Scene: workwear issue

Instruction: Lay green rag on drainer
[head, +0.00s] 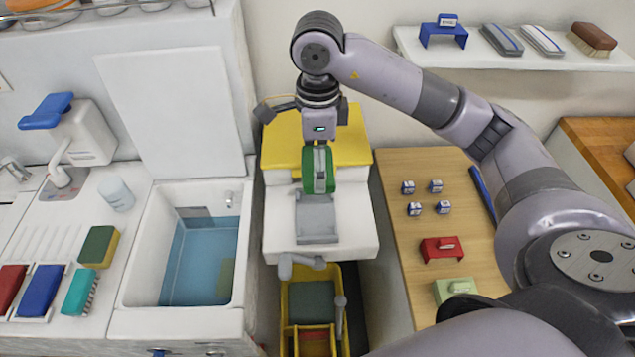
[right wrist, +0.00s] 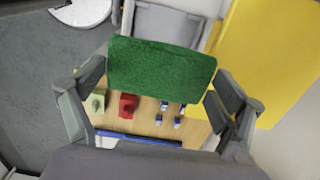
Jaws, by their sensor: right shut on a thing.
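The green rag (head: 309,178) is a folded, block-like green piece held in my right gripper (head: 319,155), above a grey fixture on a white unit. In the right wrist view the rag (right wrist: 160,70) shows its textured green face between the two fingers. What looks like the drainer is the white grooved board (head: 45,241) at the left in the head view, beside the basin. My right gripper is well to the right of that board. My left gripper is not in view.
A basin of blue water (head: 204,262) lies between the board and the white unit. Red (head: 10,285) and blue (head: 40,290) pads, a teal brush (head: 80,291) and a green-yellow sponge (head: 99,246) sit near the board's front. A white tap body (head: 85,135) stands behind.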

